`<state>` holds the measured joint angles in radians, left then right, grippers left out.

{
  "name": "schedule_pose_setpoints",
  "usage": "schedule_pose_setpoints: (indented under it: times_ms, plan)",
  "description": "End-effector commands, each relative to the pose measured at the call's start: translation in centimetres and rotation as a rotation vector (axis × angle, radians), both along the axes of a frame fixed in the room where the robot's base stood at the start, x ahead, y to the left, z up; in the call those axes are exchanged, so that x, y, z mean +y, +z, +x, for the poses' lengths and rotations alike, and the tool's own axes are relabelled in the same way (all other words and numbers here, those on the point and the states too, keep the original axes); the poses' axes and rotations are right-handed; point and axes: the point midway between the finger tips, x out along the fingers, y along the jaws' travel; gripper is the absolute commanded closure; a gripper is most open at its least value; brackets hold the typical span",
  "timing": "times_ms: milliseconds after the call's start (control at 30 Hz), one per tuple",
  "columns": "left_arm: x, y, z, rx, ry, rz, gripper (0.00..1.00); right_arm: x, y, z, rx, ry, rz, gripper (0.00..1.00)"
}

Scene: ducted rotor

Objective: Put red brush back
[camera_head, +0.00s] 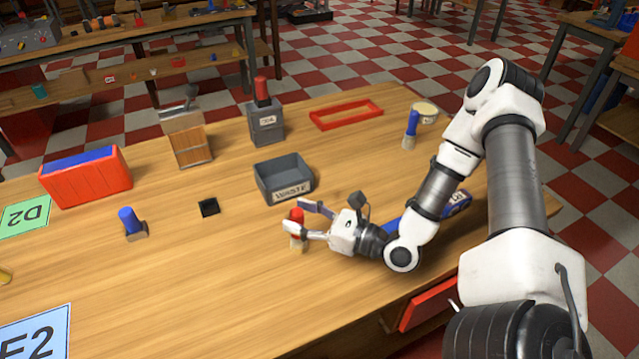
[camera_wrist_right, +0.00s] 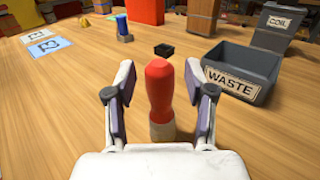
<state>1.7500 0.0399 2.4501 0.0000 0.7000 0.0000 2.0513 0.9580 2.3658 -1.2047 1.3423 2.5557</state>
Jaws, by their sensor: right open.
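The red brush (camera_head: 297,216) stands upright on the wooden table, with a red handle and a pale base. It also shows in the right wrist view (camera_wrist_right: 160,95). My right gripper (camera_head: 299,214) is open, with one finger on each side of the red handle; in the right wrist view (camera_wrist_right: 158,82) gaps show between the handle and both fingers. My left gripper is not in view.
A grey WASTE bin (camera_head: 284,180) stands close behind my right gripper. A grey holder (camera_head: 266,126) with another red handle, a black square piece (camera_head: 209,207), a blue-handled brush (camera_head: 131,222), a red bin (camera_head: 85,183) and a red frame (camera_head: 346,115) stand around. The front left table is mostly clear.

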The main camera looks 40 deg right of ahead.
Motion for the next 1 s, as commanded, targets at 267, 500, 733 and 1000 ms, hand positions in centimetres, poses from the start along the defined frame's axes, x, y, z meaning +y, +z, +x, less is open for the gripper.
schedule_pose_setpoints:
  times_ms: [267, 500, 733, 1000]
  plan:
    - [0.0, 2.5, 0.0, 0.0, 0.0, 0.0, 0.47, -2.1, 0.6, -3.5, 0.002, -0.011, 0.006, 0.46]
    - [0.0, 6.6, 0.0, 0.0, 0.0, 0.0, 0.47, -4.4, 0.8, -8.3, 0.005, -0.009, 0.001, 0.46]
    - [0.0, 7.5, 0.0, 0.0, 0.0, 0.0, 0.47, -5.5, 0.1, -10.6, 0.001, -0.002, 0.0, 0.46]
    - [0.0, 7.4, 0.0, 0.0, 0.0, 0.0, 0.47, -5.5, -0.1, -10.7, 0.0, -0.001, 0.0, 0.46]
